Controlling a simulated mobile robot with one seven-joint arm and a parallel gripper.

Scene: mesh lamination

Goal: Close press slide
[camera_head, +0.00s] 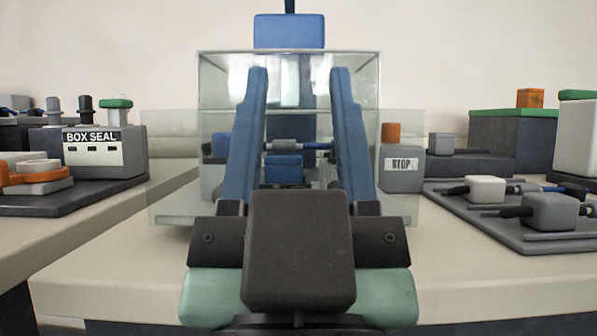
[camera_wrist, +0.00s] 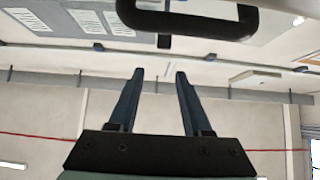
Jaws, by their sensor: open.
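The press (camera_head: 289,31) stands straight ahead behind a clear box-like guard (camera_head: 225,80), with a blue block on top. Inside, between my fingers, a horizontal grey and blue part (camera_head: 290,146) and a low blue block (camera_head: 283,168) show; I cannot tell which one is the slide or how far out it is. My gripper (camera_head: 298,72) is open and empty, its two blue fingers apart in front of the press and hiding parts of it. In the wrist view my gripper (camera_wrist: 160,72) is also open, with nothing between the fingers. A black looped handle (camera_wrist: 187,22) shows beyond the fingertips.
A box seal unit (camera_head: 105,152) stands at left. A grey stop box (camera_head: 402,170) with an orange button stands just right of the guard. Trays with grey blocks (camera_head: 485,188) and black rods lie farther right. The pale table (camera_head: 110,265) is bare at front left.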

